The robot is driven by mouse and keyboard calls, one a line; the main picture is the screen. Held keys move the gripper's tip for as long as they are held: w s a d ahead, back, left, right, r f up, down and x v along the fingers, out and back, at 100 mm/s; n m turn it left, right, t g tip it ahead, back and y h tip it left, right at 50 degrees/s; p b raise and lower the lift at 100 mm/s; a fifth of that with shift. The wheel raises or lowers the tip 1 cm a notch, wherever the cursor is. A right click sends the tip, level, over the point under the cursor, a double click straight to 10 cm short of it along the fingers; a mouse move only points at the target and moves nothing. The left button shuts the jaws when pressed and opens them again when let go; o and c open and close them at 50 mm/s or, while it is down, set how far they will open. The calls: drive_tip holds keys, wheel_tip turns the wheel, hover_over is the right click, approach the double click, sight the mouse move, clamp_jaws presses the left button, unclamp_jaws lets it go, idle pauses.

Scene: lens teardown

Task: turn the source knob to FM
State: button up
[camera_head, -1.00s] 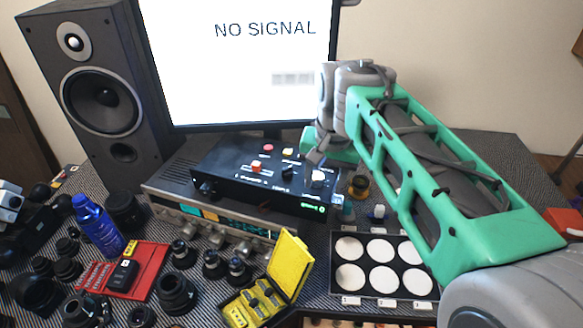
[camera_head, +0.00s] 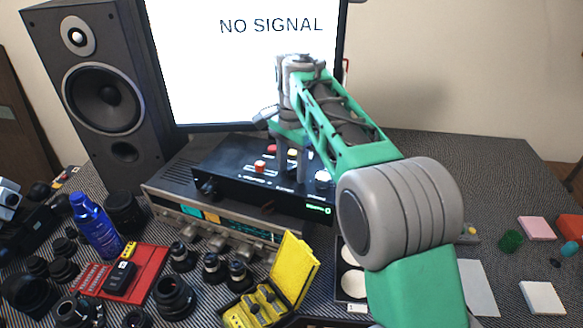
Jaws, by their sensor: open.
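A black control box (camera_head: 232,176) with red, orange and white buttons lies on top of a silver receiver (camera_head: 170,199). The receiver's front carries a lit display and several silver knobs (camera_head: 222,241). The lettering is too small to read, so I cannot tell which knob is the source knob or where it points. My gripper (camera_head: 291,175) is open and points down over the right part of the black box, its two fingers apart. The dark knob on the box top there is largely hidden by the fingers; I cannot tell whether they touch it.
A monitor (camera_head: 205,85) reading NO SIGNAL stands behind, and a speaker (camera_head: 104,75) is at the left. A yellow case (camera_head: 296,266), lenses, a blue bottle (camera_head: 97,228) and a red tray (camera_head: 148,258) crowd the front. My arm covers part of the palette (camera_head: 346,302).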

drive_tip(key=shift+c, duration=0.4)
clamp_jaws()
